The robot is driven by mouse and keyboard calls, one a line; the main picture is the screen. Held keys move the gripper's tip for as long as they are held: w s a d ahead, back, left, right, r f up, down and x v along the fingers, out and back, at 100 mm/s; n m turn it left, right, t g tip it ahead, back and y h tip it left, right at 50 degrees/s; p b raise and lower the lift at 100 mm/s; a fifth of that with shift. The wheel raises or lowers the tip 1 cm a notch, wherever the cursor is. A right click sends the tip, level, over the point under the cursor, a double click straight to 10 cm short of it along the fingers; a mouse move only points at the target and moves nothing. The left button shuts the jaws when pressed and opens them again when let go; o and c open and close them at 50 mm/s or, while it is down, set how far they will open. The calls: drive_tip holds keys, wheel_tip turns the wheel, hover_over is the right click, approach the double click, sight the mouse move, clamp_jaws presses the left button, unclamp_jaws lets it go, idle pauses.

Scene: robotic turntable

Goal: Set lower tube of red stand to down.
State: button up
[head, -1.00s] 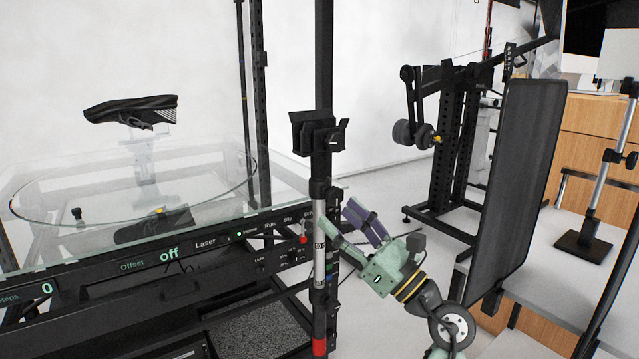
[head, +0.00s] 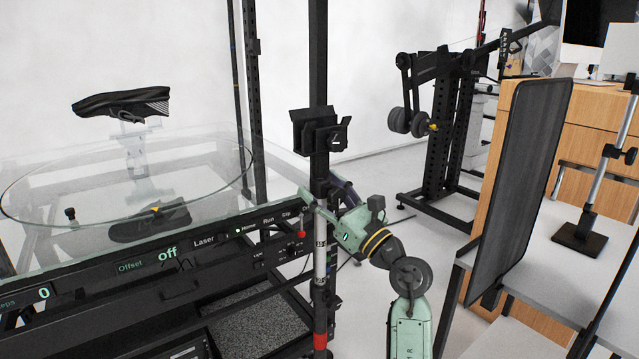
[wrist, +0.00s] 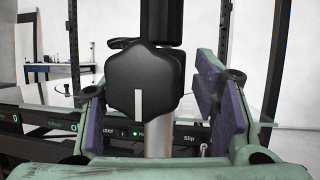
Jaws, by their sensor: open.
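The red stand is an upright post with a red band (head: 320,341) low on it. Its silver tube (head: 320,262) carries a printed scale and stands beside the turntable's front. A black clamp head (head: 318,132) sits higher on the post. My gripper (head: 325,194) is open at the stand, above the silver tube. In the wrist view a black hexagonal knob (wrist: 145,82) with a white mark stands between the purple finger pads of my gripper (wrist: 155,112), with the silver tube (wrist: 158,140) below it. The knob is hidden in the head view.
The turntable's glass disc (head: 70,222) and control panel (head: 215,245) are close on the left. A black shoe (head: 120,102) rests above the disc. A dark upright panel (head: 520,180) and another stand (head: 594,195) are on the right.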

drive_tip(key=shift+w+a+r, duration=0.15)
drive_tip(key=shift+w+a, duration=0.1)
drive_tip(key=shift+w, duration=0.05)
drive_tip(key=shift+c, duration=0.2)
clamp_jaws()
idle(0.4)
